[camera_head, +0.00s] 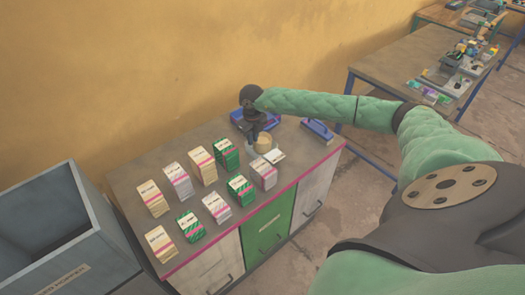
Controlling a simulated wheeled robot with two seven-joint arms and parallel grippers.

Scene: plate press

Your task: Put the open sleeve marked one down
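Several sleeve-like packs stand in rows on the grey cabinet top (128,178). Some are green-striped, such as one pack (227,154); others are cream or white with pink bands, such as another pack (203,165). The labels are too small to read, so I cannot tell which sleeve is marked one. A pale flat piece (274,156) lies by a tan round object (264,143) near the back right. My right gripper (253,136) points down just left of the tan object; its fingers are too dark and small to read. My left gripper is out of view.
A blue tray (238,117) is partly behind my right gripper. A blue block-like object (317,131) lies at the cabinet's right end. A grey open bin (62,235) stands at the left. A workbench (400,60) with parts is at the upper right.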

